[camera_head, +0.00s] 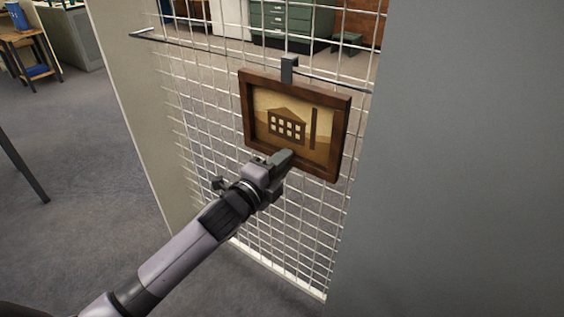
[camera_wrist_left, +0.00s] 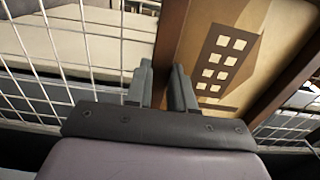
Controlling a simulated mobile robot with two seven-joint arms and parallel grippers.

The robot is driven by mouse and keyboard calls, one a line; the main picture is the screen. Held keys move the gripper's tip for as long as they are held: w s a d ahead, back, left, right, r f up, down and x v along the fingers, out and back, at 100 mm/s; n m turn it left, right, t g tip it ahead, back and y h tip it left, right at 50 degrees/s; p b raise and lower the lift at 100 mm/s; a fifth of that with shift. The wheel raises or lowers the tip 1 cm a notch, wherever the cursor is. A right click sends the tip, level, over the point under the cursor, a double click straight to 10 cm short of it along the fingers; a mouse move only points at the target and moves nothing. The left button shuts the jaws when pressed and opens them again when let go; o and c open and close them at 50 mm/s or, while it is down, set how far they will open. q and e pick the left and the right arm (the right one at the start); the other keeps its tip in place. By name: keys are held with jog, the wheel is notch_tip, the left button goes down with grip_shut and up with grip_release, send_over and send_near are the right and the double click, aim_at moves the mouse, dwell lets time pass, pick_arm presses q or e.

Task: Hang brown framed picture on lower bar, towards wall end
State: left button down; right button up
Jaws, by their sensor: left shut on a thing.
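The brown framed picture (camera_head: 318,118), with a dark house on a tan ground, is upright and slightly tilted in front of the white wire grid. My left gripper (camera_head: 282,160) is shut on its lower frame edge. In the left wrist view the brown frame (camera_wrist_left: 172,35) runs down between the fingers (camera_wrist_left: 165,88). A dark hook (camera_head: 289,68) stands up from the frame's top edge. It overlaps a thin dark bar (camera_head: 335,83) that crosses the grid; I cannot tell whether the hook rests on it. My right gripper is not in view.
The wire grid (camera_head: 285,255) stands between a beige panel (camera_head: 115,80) at the left and a grey wall (camera_head: 460,160) at the right. A green cabinet (camera_head: 283,20) is behind the grid. A wooden table (camera_head: 22,38) is far left. The carpet at left is mostly clear.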

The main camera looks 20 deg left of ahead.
pick_arm(q)
jog(key=shift+f+b, duration=0.55)
jog(key=shift+f, duration=0.25)
dwell(0.4)
jog(key=c, duration=0.9)
grip_release()
jog(key=shift+f, duration=0.2)
jog(key=shift+r, duration=0.1)
jog(key=shift+p+v, duration=2.05)
jog(key=shift+v, duration=3.45)
